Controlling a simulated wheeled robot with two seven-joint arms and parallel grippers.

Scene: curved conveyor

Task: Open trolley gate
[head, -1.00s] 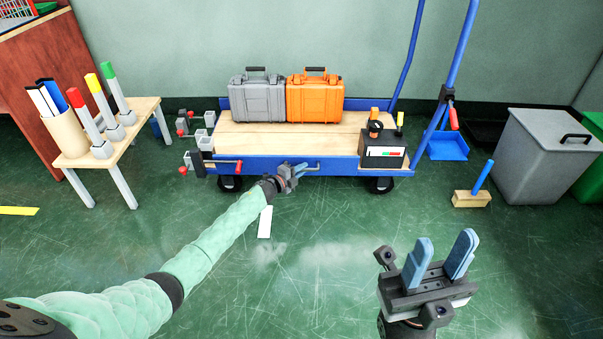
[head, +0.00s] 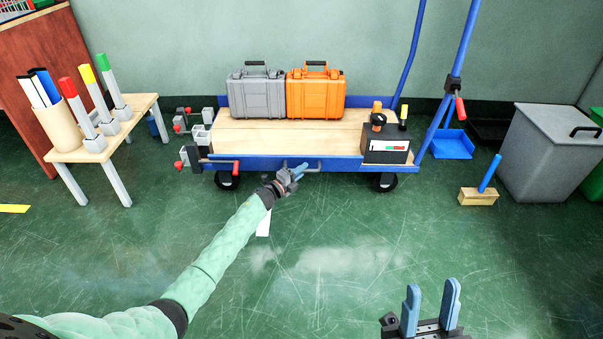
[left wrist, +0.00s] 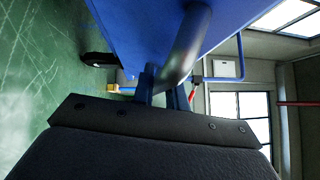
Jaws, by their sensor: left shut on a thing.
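The blue trolley (head: 345,164) stands against the back wall with a wooden deck. Its blue front side panel, the gate, stands upright along the near edge and carries a short metal bar handle (head: 316,165). A red-tipped latch lever (head: 236,167) sits at the panel's left end. My left gripper (head: 298,171) is shut on the bar handle. In the left wrist view the grey bar (left wrist: 190,45) runs between its fingers (left wrist: 163,92), beside the blue panel (left wrist: 140,28). My right gripper (head: 430,308) is open and empty, low in the head view.
A grey case (head: 256,95) and an orange case (head: 315,95) stand on the deck, with a black box (head: 386,150) at right. A wooden side table (head: 140,112) is at left.

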